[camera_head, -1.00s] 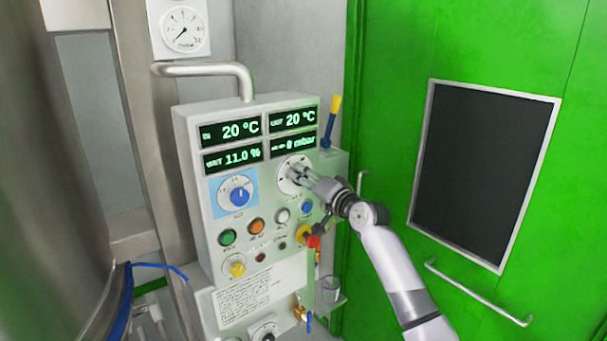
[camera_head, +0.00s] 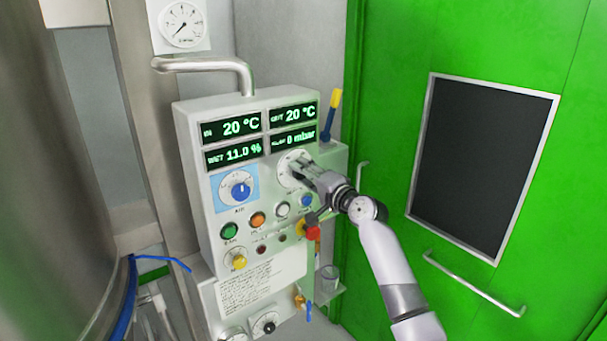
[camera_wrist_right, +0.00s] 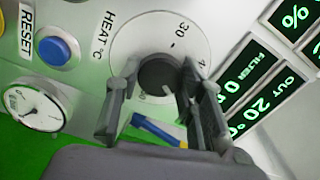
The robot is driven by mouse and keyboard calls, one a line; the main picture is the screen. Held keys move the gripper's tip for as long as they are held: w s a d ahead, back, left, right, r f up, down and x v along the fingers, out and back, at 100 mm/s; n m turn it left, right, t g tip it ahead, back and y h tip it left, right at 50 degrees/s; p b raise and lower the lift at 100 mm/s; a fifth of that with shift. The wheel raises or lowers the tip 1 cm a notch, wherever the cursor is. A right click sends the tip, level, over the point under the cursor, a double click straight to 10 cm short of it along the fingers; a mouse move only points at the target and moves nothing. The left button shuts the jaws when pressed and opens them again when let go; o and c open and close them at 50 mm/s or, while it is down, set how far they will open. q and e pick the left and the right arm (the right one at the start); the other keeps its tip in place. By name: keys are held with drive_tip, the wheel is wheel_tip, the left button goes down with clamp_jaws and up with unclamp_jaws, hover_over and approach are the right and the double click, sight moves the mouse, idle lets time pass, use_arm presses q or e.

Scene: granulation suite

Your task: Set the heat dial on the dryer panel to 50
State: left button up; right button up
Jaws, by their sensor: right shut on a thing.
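The dryer panel (camera_head: 187,165) is a pale box with green readouts and several knobs. The heat dial is a white disc (camera_head: 285,172) at the panel's right, mostly covered by my right gripper in the head view. In the right wrist view its dark round knob (camera_wrist_right: 160,75) sits in the white scale (camera_wrist_right: 150,32) beside the label "HEAT °C" (camera_wrist_right: 103,36), with "30" legible. My right gripper (camera_head: 302,172) is shut on the knob; its two fingers (camera_wrist_right: 155,90) stand at either side of it. The knob's pointer is hidden. My left gripper is out of view.
A blue air knob (camera_head: 240,190) is left of the heat dial. Below are green (camera_head: 229,230), orange (camera_head: 257,220) and white buttons, and a red-and-yellow switch (camera_head: 309,229). A blue reset button (camera_wrist_right: 58,50) is close by. A green door (camera_head: 390,150) stands at the right.

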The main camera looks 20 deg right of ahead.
drive_tip(key=o, duration=1.1)
drive_tip(key=shift+o, duration=0.2)
drive_tip(key=v, duration=1.2)
